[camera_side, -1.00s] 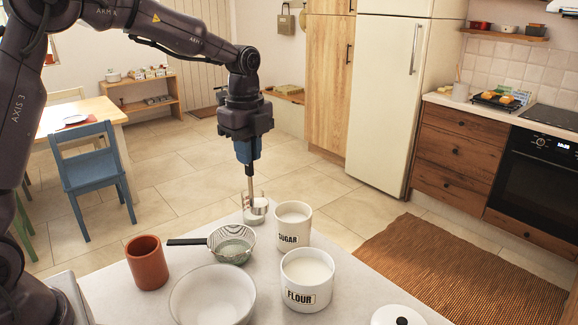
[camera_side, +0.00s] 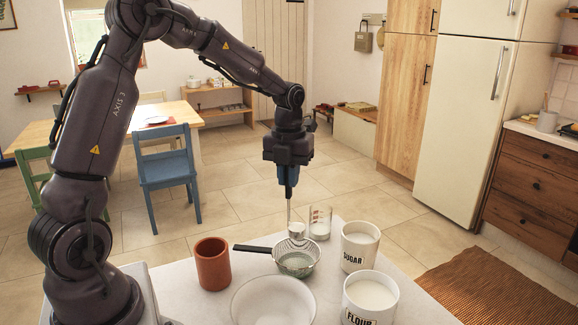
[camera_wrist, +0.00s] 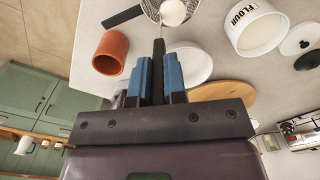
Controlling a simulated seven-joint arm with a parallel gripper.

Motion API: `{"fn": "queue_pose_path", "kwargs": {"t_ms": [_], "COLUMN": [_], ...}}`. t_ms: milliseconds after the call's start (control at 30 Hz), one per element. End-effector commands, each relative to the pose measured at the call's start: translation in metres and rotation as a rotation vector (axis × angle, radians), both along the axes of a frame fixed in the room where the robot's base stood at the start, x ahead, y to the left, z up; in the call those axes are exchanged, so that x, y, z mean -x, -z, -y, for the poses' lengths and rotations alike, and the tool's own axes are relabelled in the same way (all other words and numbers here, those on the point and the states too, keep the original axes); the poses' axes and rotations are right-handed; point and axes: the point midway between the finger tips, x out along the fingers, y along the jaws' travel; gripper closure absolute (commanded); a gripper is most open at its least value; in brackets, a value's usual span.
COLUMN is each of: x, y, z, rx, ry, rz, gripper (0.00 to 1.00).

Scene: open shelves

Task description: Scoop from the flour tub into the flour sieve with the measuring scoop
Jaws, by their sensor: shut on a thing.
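My gripper (camera_side: 289,186) points down and is shut on the handle of the measuring scoop (camera_side: 297,231); the wrist view shows the dark handle between its blue fingers (camera_wrist: 159,78). The scoop's cup is above the flour sieve (camera_side: 296,265), near its far rim in the side view; I cannot tell whether they touch. In the wrist view the cup (camera_wrist: 173,12) looks white inside and overlaps the sieve's mesh. The sieve's dark handle (camera_side: 252,248) points left. The flour tub (camera_side: 370,299), white and labelled, stands open at front right with white contents. The sieve's contents are unclear.
A white bowl (camera_side: 273,302) stands in front of the sieve, a terracotta cup (camera_side: 213,264) to its left. The sugar tub (camera_side: 360,246) and a glass beaker (camera_side: 319,223) stand to the right.

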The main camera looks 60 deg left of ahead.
Motion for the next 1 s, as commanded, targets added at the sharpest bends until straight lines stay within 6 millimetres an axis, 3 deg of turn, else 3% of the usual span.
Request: {"fn": "queue_pose_path", "kwargs": {"t_ms": [100,667,1000], "x": [0.0,0.0,0.0], "y": [0.015,0.024,0.043], "z": [0.0,0.072,0.107], "rx": [0.001,-0.499,-0.813], "ry": [0.0,0.013,0.011], "rz": [-0.002,-0.001,0.001], "gripper": [1.0,1.0,1.0]}}
